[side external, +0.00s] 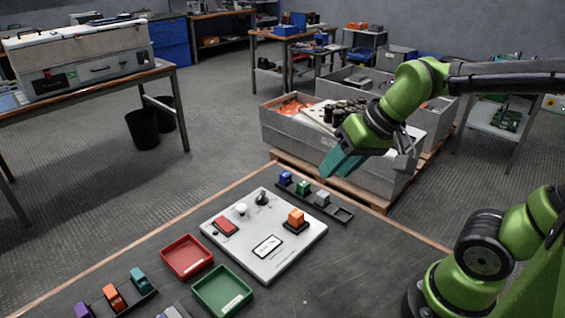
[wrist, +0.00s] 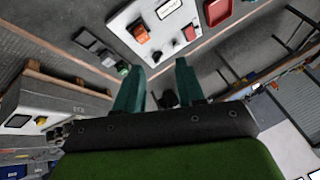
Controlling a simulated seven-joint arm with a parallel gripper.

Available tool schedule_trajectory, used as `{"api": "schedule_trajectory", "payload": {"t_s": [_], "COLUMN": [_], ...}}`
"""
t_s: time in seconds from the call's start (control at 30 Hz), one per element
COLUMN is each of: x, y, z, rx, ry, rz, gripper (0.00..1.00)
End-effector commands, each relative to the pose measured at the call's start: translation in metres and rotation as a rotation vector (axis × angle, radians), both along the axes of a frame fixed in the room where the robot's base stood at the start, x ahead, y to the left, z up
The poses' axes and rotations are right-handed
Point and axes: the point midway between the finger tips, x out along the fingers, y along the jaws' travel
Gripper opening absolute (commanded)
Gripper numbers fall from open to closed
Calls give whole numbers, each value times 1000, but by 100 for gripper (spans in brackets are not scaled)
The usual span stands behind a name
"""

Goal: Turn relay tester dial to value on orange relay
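The white relay tester (side external: 285,262) lies flat on the dark table. Its black dial (side external: 262,198) is on the far edge of the panel, next to a white round knob or lamp (side external: 241,209). The orange relay (side external: 296,216) sits upright on a black base on the tester's right side; it also shows in the wrist view (wrist: 140,33). A display with dark, unreadable text (side external: 267,246) is near the front. Any value on the relay is too small to read. My gripper (side external: 343,170) is above and beyond the tester's far right; its teal fingers are apart and empty in the wrist view (wrist: 158,75).
A black rack (side external: 335,212) with blue, green and grey relays lies behind the tester. A red tray (side external: 187,257) and a green tray (side external: 222,291) stand in front. Another rack (side external: 140,298) holds purple, orange and teal relays. Grey crates (side external: 290,132) stand beyond the table.

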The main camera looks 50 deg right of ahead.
Motion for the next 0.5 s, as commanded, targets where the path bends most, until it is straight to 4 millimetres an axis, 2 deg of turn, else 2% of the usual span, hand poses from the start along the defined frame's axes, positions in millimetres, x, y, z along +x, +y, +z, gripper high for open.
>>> {"api": "schedule_trajectory", "payload": {"t_s": [0.03,0.27,0.5], "x": [17,100,186], "y": [-1,-6,-14], "z": [-1,-7,-38], "rx": [-2,-1,-17], "ry": [45,238,428], "rz": [-5,-103,-297], "gripper": [38,38,38]}}
